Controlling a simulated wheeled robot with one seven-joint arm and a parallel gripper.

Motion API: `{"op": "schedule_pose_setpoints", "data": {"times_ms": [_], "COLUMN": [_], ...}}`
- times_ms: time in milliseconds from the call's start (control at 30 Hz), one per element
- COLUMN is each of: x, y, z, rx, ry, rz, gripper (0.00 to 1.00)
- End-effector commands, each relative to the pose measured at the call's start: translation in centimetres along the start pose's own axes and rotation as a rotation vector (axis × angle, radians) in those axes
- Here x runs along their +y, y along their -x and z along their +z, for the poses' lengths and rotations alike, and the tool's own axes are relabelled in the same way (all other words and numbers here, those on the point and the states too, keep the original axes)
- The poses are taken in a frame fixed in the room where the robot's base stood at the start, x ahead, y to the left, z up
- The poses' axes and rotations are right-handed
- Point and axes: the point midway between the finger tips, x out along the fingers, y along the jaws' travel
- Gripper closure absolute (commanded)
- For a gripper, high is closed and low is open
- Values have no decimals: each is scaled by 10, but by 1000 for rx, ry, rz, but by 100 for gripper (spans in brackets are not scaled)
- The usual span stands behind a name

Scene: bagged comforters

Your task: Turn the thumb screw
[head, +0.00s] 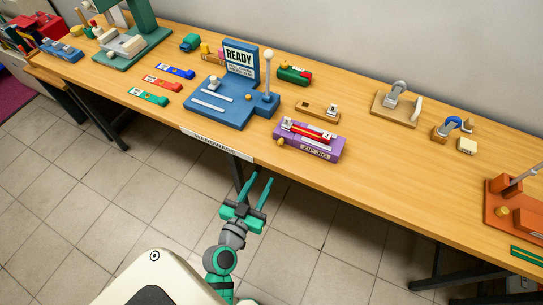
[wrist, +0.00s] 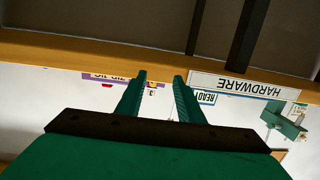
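I cannot tell for sure which part is the thumb screw. A small yellow knob (head: 281,142) sits at the left front end of the purple jig (head: 310,147) near the table's front edge. Another yellow knob (head: 502,211) is on the orange fixture (head: 520,215) at the far right. My gripper (head: 262,180) is open and empty, in front of the table edge and below the purple jig in the head view. In the wrist view my gripper's fingers (wrist: 160,76) are apart with nothing held; the purple jig (wrist: 105,78) shows upside down, partly hidden behind a finger.
The wooden table (head: 360,165) has a HARDWARE label (head: 217,145) on its front edge. A blue READY station (head: 225,105) with a tall lever stands left of the purple jig. Small wooden fixtures (head: 395,107) stand to the right. Bare tabletop lies between the purple jig and orange fixture.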

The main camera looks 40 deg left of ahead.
Motion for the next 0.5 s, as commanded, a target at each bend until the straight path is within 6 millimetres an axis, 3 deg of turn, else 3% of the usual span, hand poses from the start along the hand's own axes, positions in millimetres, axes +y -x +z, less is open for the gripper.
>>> {"op": "schedule_pose_setpoints", "data": {"times_ms": [233, 500], "x": [0, 2], "y": [-5, -14], "z": [-34, -45], "rx": [96, 126], "ry": [-132, -177], "rz": [39, 52], "gripper": [66, 66]}}
